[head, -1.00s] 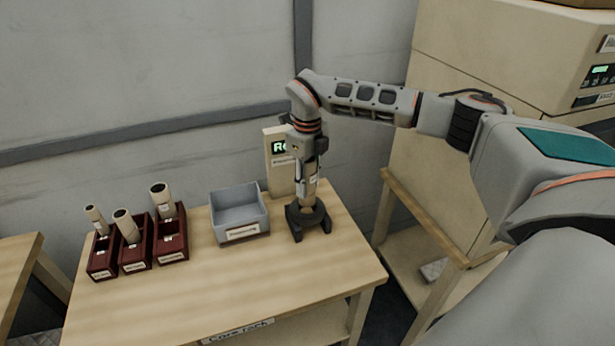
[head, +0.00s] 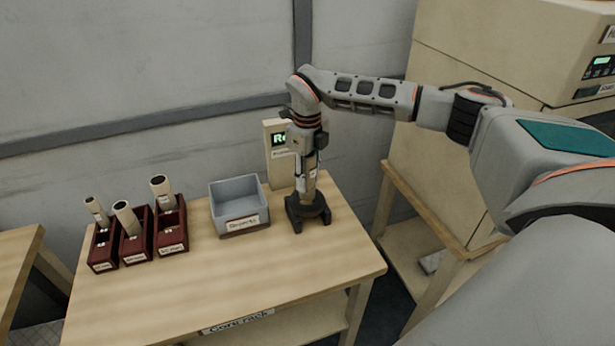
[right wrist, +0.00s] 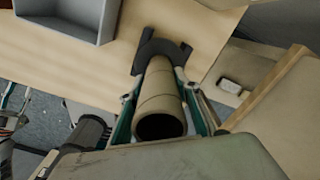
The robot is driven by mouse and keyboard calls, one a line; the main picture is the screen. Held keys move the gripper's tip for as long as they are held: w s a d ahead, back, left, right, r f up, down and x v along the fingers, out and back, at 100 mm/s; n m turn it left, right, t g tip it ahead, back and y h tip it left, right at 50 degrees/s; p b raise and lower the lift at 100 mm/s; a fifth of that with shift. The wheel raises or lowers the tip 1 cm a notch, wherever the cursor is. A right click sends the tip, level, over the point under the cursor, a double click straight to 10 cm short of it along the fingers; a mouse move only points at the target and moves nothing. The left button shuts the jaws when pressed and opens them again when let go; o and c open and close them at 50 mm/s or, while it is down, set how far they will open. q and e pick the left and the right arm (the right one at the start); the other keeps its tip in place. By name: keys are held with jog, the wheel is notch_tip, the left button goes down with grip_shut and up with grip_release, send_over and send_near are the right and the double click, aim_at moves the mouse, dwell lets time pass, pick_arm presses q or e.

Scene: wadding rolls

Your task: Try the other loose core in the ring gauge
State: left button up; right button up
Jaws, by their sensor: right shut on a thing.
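My right gripper (head: 309,168) points straight down and is shut on a pale tan core. The core (head: 308,186) is upright, with its lower end at the black ring gauge (head: 307,213) on the table. I cannot tell how far it sits inside the ring. In the right wrist view the core (right wrist: 158,100) shows its open dark end between the two fingers, and the ring gauge (right wrist: 160,48) lies beyond its far end.
A grey bin (head: 239,227) stands left of the gauge. Further left, several dark red holders (head: 136,250) hold tilted cores. A beige display box (head: 278,155) stands behind the gauge. The front of the wooden table (head: 290,270) is clear.

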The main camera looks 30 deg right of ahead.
pick_arm(q)
jog(key=shift+d, duration=0.25)
pick_arm(e)
jog(key=shift+f, duration=0.1)
dwell(0.4)
pick_arm(q)
jog(key=shift+s+a, duration=0.1)
jog(key=shift+a, duration=0.15)
pick_arm(e)
jog(key=shift+f, duration=0.35)
pick_arm(q)
jog(key=shift+d, duration=0.3)
pick_arm(e)
jog(key=shift+f, duration=0.15)
pick_arm(q)
jog(key=shift+a, duration=0.3)
pick_arm(e)
jog(key=shift+s+f, duration=0.2)
jog(key=shift+f, duration=0.15)
dwell(0.5)
pick_arm(q)
jog(key=shift+d, duration=0.25)
dwell(0.4)
pick_arm(e)
jog(key=o, duration=1.1)
jog(key=shift+o, duration=0.4)
pick_arm(q)
jog(key=shift+a, duration=0.2)
pick_arm(e)
jog(key=shift+w, duration=0.15)
